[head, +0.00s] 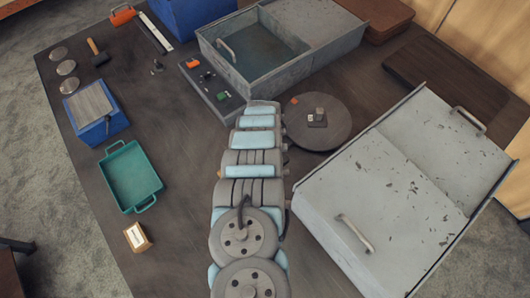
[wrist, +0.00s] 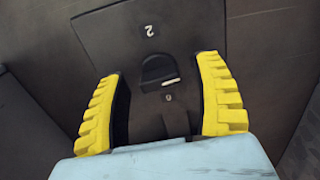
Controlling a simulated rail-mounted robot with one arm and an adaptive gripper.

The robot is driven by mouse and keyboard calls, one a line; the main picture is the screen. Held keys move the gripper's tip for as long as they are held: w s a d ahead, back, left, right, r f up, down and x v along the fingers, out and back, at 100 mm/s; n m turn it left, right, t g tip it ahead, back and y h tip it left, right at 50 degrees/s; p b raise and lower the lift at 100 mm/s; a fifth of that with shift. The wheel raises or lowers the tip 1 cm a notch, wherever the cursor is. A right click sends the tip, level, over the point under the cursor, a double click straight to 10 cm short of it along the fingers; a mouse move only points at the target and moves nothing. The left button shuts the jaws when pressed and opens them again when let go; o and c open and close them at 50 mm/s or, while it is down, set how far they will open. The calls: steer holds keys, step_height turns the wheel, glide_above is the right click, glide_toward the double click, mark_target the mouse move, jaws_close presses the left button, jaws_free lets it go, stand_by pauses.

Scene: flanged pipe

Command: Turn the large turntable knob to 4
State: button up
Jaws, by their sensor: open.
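In the wrist view a black knob (wrist: 158,72) with a rounded top and a short white mark at its lower right sits on a dark plate (wrist: 105,35). A white 2 is printed above the knob, and a small digit, hard to read, lies just below it near the white mark. My gripper (wrist: 161,68) is open, with one yellow ribbed finger on each side of the knob and visible gaps to it. In the head view my arm hides the gripper. A round dark turntable (head: 336,135) with a small block on it lies right of the arm's end.
A small dark panel (head: 209,94) with orange and green parts lies left of the arm's end. A grey open bin (head: 260,75) stands behind, and a large grey lidded box (head: 395,195) is at right. A teal tray (head: 130,178) and blue box (head: 96,130) are at left.

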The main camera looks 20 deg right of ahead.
steer(key=shift+w+d+r, duration=0.1)
steer(key=shift+r, duration=0.65)
step_height(320, 180, up, 10)
steer(key=shift+r, duration=0.2)
stand_by(0.4)
